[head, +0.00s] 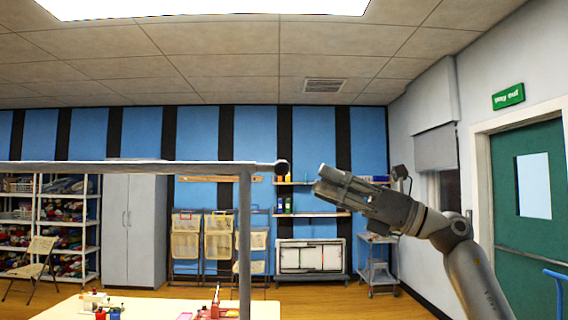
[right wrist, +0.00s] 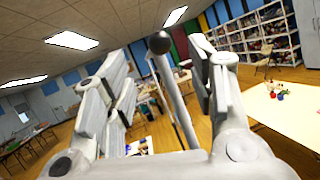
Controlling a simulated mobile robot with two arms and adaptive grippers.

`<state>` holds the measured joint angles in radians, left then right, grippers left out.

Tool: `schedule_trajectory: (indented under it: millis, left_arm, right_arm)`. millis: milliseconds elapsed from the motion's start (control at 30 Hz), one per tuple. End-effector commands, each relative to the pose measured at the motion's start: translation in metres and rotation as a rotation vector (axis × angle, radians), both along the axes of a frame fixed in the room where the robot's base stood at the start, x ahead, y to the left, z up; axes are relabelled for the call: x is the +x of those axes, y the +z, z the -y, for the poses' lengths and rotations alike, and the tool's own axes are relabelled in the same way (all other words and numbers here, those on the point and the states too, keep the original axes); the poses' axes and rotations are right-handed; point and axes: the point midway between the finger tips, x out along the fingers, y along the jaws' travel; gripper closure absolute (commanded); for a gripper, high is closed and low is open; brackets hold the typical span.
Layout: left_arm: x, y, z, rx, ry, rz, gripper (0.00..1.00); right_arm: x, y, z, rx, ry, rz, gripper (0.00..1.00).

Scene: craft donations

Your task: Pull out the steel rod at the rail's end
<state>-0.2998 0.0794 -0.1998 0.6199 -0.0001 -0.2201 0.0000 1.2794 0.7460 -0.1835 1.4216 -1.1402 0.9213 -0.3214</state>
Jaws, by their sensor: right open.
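A grey horizontal rail (head: 130,167) comes in from the left in the head view. My right gripper (head: 319,180) is open, a little right of the knob and slightly lower in the picture. In the right wrist view the dark knob (right wrist: 158,42) shows between the two spread fingers, which do not appear to touch it. My left gripper is not in view.
A grey upright post (head: 245,250) stands under the rail near its end. A pale table (head: 170,305) with small craft items is at the bottom. Shelves (head: 65,220), a cabinet (head: 133,230) and a cart (head: 378,265) stand farther back. The air around the rail's end is clear.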

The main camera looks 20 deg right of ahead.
Motion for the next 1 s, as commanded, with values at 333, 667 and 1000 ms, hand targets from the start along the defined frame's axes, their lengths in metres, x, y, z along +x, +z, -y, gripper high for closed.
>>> schedule_trajectory:
  millis: [333, 667, 1000]
  left_arm:
    - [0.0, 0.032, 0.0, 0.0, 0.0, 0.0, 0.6]
    - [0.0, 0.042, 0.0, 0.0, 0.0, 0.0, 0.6]
    - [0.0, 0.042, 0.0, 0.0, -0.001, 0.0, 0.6]
  right_arm:
    - [0.033, 0.029, -0.051, 0.006, 0.005, -0.002, 0.49]
    - [0.049, 0.037, -0.073, 0.006, 0.002, -0.002, 0.49]
    - [0.05, 0.036, -0.074, 0.006, 0.002, -0.002, 0.6]
